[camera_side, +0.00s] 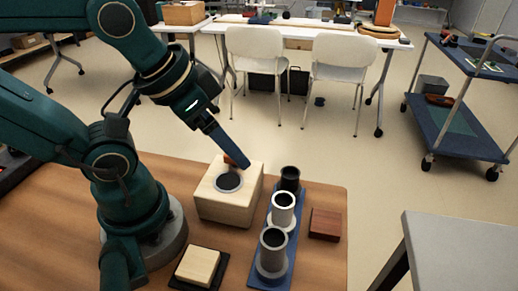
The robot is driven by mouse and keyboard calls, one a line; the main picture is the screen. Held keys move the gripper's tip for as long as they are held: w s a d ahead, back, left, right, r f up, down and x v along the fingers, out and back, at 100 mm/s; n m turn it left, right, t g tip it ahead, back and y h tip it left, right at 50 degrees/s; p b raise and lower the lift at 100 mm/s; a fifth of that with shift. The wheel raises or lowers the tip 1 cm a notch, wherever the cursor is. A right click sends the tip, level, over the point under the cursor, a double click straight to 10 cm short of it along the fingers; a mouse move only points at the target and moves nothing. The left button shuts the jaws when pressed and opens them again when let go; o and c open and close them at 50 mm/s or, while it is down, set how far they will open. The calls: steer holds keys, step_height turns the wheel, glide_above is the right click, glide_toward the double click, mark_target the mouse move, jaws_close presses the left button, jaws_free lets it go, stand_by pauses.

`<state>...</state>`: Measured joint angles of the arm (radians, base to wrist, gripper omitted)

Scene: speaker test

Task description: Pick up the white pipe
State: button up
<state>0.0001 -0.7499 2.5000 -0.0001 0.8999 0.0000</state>
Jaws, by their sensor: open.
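The white pipe (283,211) stands upright in the middle of a row of three on a blue rack (267,279). A dark pipe (290,179) stands behind it and a grey pipe (272,253) in front of it. My gripper (239,162) is open, up and to the left of the white pipe, over the back of a light wooden block (220,213). One long dark finger shows clearly; the other is largely hidden. Nothing is visible between the fingers. My gripper is apart from the white pipe.
The wooden block has a dark round opening (229,181) with a grey rim in its top. A reddish-brown block (325,224) lies right of the rack. A pale block (198,266) sits on a black pad at the front. Bare wooden table (320,270) shows at front right.

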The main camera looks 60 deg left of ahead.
stand_by(0.7)
steer(key=m+g, duration=0.1)
steer(key=g, duration=0.4)
glide_above(283, 200)
steer(key=f, duration=0.4)
steer(key=shift+w+a, duration=0.15)
steer(key=shift+a, duration=0.15)
steer(key=shift+s+d+f+m+g, duration=0.15)
steer(key=shift+f+m, duration=0.05)
steer(key=shift+f, duration=0.35)
steer(key=shift+s+d+f+m+g, duration=0.1)
steer(key=shift+d+f+m+g, duration=0.1)
steer(key=shift+f, duration=2.4)
jaws_close()
